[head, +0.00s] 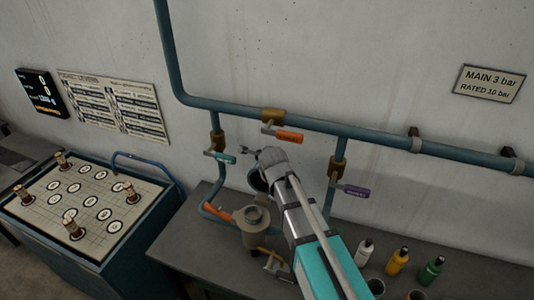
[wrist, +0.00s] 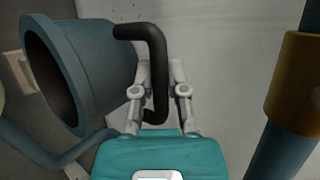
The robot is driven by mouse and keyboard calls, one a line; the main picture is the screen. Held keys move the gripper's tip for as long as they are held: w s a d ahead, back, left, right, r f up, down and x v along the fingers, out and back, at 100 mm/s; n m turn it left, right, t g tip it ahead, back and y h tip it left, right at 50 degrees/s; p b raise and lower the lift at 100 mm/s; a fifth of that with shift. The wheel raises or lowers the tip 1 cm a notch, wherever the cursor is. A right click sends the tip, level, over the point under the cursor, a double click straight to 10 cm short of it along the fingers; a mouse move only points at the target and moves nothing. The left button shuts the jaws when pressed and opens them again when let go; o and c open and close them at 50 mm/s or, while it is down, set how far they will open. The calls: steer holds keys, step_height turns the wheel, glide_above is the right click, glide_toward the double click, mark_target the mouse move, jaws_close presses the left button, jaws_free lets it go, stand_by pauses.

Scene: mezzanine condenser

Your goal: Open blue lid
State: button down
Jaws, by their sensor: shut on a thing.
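The blue lid (wrist: 95,55) is a hollow, cup-shaped piece at the left of the wrist view, tipped on its side with its dark inside showing. A bent black handle (wrist: 157,45) comes off its side. My gripper (wrist: 160,78) is shut on this handle, one finger on each side. In the head view, my gripper (head: 268,157) is just above and right of the lid (head: 257,181), hiding part of it. A brownish metal vessel (head: 254,222) stands below the lid on the bench. I cannot tell how the two are joined.
Blue pipes (head: 345,130) run along the wall, with orange (head: 289,137), teal (head: 222,157) and purple (head: 355,190) valve levers close around my gripper. Several bottles (head: 397,262) stand at the bench's right. A board on a cabinet (head: 115,226) is at left.

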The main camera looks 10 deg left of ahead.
steer(key=c, duration=0.7)
jaws_free()
steer(key=shift+s, duration=0.15)
steer(key=shift+o, duration=0.3)
steer(key=shift+a, duration=0.15)
